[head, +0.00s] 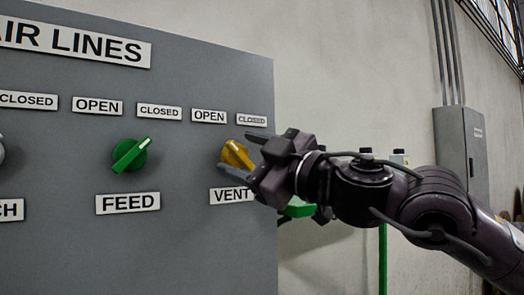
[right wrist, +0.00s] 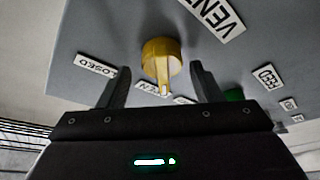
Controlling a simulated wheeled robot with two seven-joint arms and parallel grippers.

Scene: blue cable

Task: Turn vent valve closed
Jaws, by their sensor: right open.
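The yellow vent valve (head: 236,153) is a round knob with a raised bar handle, on the grey panel above the VENT label (head: 231,195). In the right wrist view the knob (right wrist: 161,60) has its bar pointing down toward the partly covered OPEN label, not toward the CLOSED label (right wrist: 96,64). My right gripper (head: 247,155) is open in front of the knob. Its fingers (right wrist: 161,85) stand on either side of the knob with visible gaps and do not appear to grip it. In the head view the gripper hides the knob's right side. My left gripper is not in view.
The green feed valve (head: 130,154) is left of the vent valve on the same panel (head: 180,240). A green part (head: 298,208) shows behind my right gripper. A grey electrical box (head: 461,150) hangs on the wall at right, and a green pole (head: 383,262) stands below my arm.

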